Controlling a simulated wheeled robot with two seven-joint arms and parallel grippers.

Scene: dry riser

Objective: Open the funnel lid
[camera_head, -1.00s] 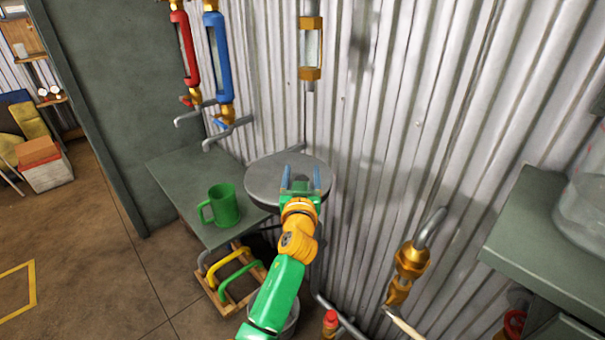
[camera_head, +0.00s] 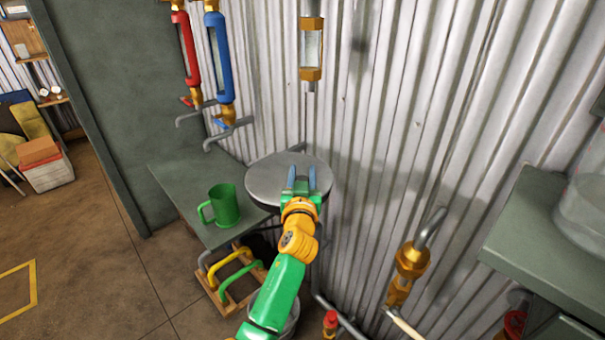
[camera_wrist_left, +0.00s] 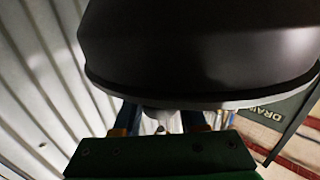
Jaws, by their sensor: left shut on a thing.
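The funnel lid (camera_head: 268,181) is a round grey disc at the wall, lying about flat beside a green-grey table. My left gripper (camera_head: 302,180) reaches the lid's near right edge, its blue fingers pointing at the wall. In the left wrist view the lid (camera_wrist_left: 200,50) is a large dark rounded shape with a paler rim. My left gripper's fingers (camera_wrist_left: 160,120) are just below that rim, shut on a small pale part at the lid's edge, mostly hidden. The funnel's inside is not visible. My right gripper is not in view.
A green mug (camera_head: 223,205) stands on the table (camera_head: 180,175) left of the lid. Red (camera_head: 187,55) and blue (camera_head: 218,60) pipes hang on the wall above. A brass valve (camera_head: 407,268) and a shelf (camera_head: 535,225) are at the right. A wooden rack (camera_head: 232,296) stands below.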

